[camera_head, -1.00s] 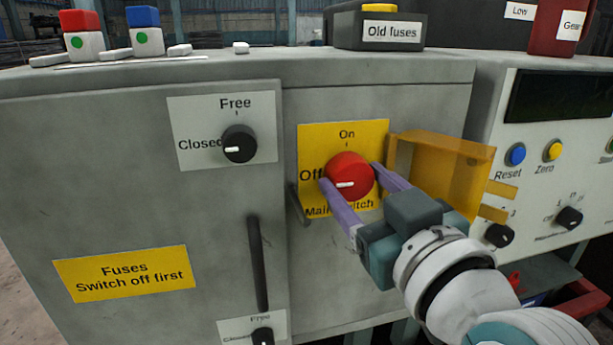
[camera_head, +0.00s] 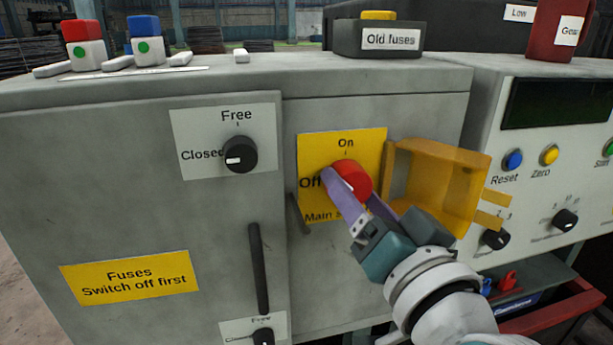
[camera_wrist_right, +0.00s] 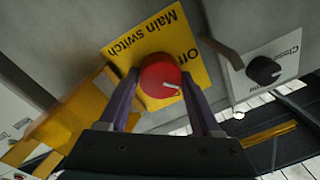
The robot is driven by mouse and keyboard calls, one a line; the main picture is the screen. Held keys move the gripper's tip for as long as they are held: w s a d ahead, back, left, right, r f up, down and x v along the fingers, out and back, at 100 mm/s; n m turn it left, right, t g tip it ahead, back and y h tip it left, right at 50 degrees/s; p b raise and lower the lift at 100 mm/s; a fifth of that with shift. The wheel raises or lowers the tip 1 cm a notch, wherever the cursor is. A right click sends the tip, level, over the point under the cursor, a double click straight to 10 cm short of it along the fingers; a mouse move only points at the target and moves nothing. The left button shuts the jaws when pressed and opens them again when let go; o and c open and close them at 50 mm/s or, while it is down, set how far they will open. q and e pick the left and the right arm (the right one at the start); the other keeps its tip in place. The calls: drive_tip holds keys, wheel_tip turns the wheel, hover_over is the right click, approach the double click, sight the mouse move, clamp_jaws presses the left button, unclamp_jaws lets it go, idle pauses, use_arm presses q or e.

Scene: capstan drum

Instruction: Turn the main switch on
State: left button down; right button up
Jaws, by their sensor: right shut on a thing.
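The main switch is a red round knob (camera_head: 354,179) on a yellow plate (camera_head: 314,151) marked On at the top and Off at the left. My right gripper (camera_head: 350,186) is shut on the red knob, one purple finger on each side. In the head view a finger hides the knob's white mark. In the right wrist view the knob (camera_wrist_right: 160,76) sits between both fingers, its white mark pointing right and slightly down, below the word Off. A clear amber cover (camera_head: 440,185) stands swung open to the right of the plate. My left gripper is not in view.
A black Free/Closed knob (camera_head: 240,154) and a dark door handle (camera_head: 259,268) are on the cabinet left of the switch. An Old fuses box (camera_head: 379,38) stands on top. A control panel with a blue Reset button (camera_head: 513,159) is at the right.

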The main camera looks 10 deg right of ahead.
drive_tip(key=shift+m+h, duration=0.5)
drive_tip(key=shift+m, duration=4.4)
drive_tip(key=o, duration=1.4)
drive_tip(key=shift+s, duration=0.1)
drive_tip(key=s, duration=0.9)
drive_tip(key=shift+s+d+f, duration=0.1)
drive_tip(key=shift+s+f, duration=0.2)
drive_tip(key=shift+s, duration=0.1)
